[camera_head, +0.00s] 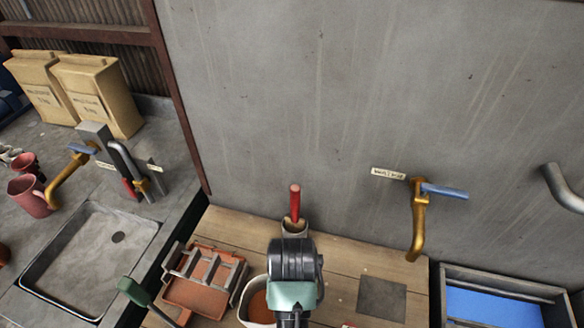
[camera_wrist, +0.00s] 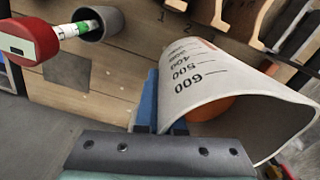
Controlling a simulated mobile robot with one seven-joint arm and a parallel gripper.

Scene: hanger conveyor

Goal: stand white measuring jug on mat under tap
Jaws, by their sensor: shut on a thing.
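The white measuring jug (camera_wrist: 215,82) shows large in the wrist view, with black marks from 400 to 600. My gripper (camera_wrist: 165,112) is shut on its wall, with one blue finger outside. Something orange-brown shows inside the jug's mouth. In the head view the jug (camera_head: 244,312) is partly hidden behind my wrist. I cannot tell whether its base touches the bench. The dark square mat (camera_head: 382,299) lies bare on the wooden bench, right of the jug; it also shows in the wrist view (camera_wrist: 67,76). The brass tap (camera_head: 418,225) with a blue lever hangs from the wall above the mat.
A grey cup (camera_head: 294,228) holding a red-handled tool stands at the back, between jug and mat. An orange-brown rack (camera_head: 200,285) is left of the jug. A blue-bottomed tray (camera_head: 500,305) is right of the mat. A sink (camera_head: 95,250) is far left.

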